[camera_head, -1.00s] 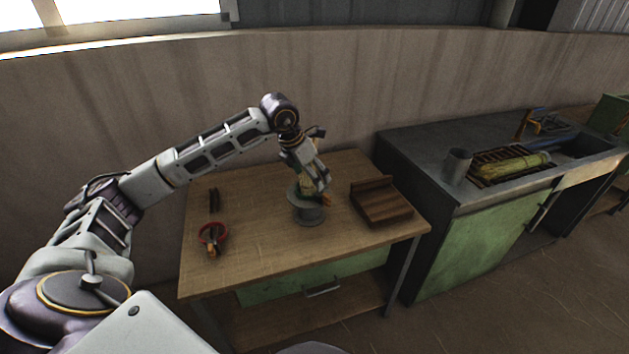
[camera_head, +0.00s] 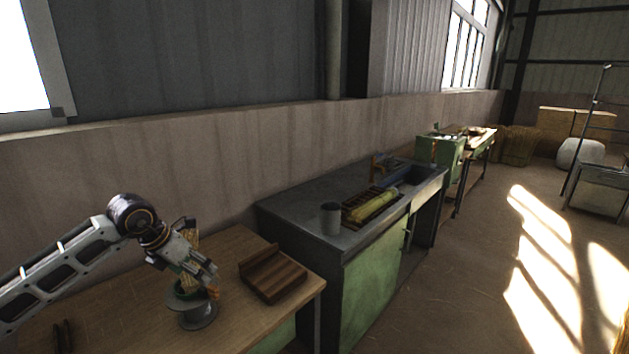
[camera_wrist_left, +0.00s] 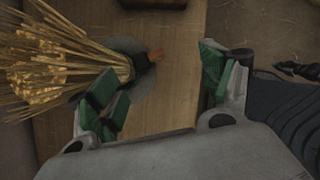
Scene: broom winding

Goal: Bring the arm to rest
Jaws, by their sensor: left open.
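My left gripper (camera_head: 203,272) is open and empty, above the workbench (camera_head: 115,302) and close beside a straw broom bundle (camera_head: 192,240). The bundle stands in a grey round holder (camera_head: 197,312), partly hidden behind the gripper. In the left wrist view, my left gripper (camera_wrist_left: 160,92) has its green-padded fingers spread apart. There the straw bundle (camera_wrist_left: 60,68) lies to the left of the fingers, outside the gap, over the grey disc of the holder (camera_wrist_left: 144,82). My right gripper is not in view.
A dark wooden block (camera_head: 272,276) lies on the bench right of the holder. A grey-green counter (camera_head: 300,208) beside it carries a metal cup (camera_head: 330,218) and a yellow straw bundle (camera_head: 374,206) on a rack. Open floor lies to the right.

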